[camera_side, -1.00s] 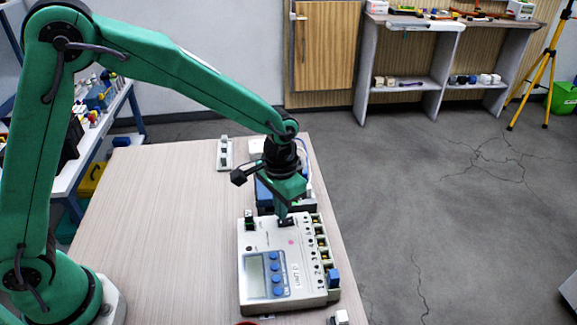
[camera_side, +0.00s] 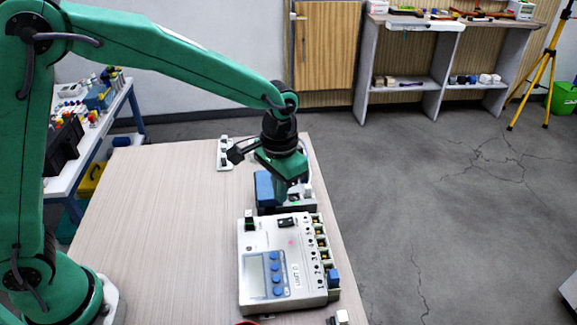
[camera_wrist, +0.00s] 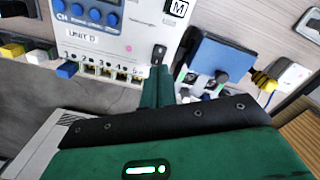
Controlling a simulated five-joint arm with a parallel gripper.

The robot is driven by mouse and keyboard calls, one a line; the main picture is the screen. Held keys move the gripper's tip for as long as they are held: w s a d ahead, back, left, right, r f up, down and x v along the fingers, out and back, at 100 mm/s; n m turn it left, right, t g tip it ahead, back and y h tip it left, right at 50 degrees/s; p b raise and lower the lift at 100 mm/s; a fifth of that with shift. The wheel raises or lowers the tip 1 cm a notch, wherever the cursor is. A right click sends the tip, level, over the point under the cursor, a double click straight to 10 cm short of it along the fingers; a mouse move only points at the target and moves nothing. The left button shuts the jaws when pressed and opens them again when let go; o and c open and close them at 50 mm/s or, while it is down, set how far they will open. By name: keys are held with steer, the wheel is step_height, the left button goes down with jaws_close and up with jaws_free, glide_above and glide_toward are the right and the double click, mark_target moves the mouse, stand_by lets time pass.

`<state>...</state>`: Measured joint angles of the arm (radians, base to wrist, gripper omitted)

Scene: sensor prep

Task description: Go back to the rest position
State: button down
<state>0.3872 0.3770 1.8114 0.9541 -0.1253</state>
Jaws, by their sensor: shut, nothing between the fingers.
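My gripper (camera_side: 291,190) is shut and empty. In the side view it hangs above the blue-and-grey device at the back of the table, just behind the grey unit. In the wrist view my gripper (camera_wrist: 157,72) points toward the black rocker switch on the grey unit's edge. The grey unit (camera_side: 249,297) lies on the table with a display, blue buttons and a row of terminals along its right side. Its label and terminals also show in the wrist view (camera_wrist: 120,40). A blue connector sits at one terminal.
The blue box (camera_side: 264,188) stands behind the unit. A white strip (camera_side: 224,155) with dark parts lies at the table's back edge. The table's left part (camera_side: 170,220) is bare. A shelf bench (camera_side: 430,80) and a yellow tripod (camera_side: 535,80) stand on the floor beyond.

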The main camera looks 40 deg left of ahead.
steer(key=shift+r, duration=0.1)
steer(key=s+a+r+n+t, duration=0.1)
steer(key=s+a+r+t, duration=0.1)
steer(key=s+a+r, duration=0.4)
steer(key=s+a+r+n+t, duration=0.2)
steer(key=s+a+r, duration=0.4)
steer(key=s+a, duration=0.4)
steer(key=shift+s+a+r+t, duration=0.35)
steer(key=shift+s+t, duration=0.45)
steer(key=shift+s, duration=0.65)
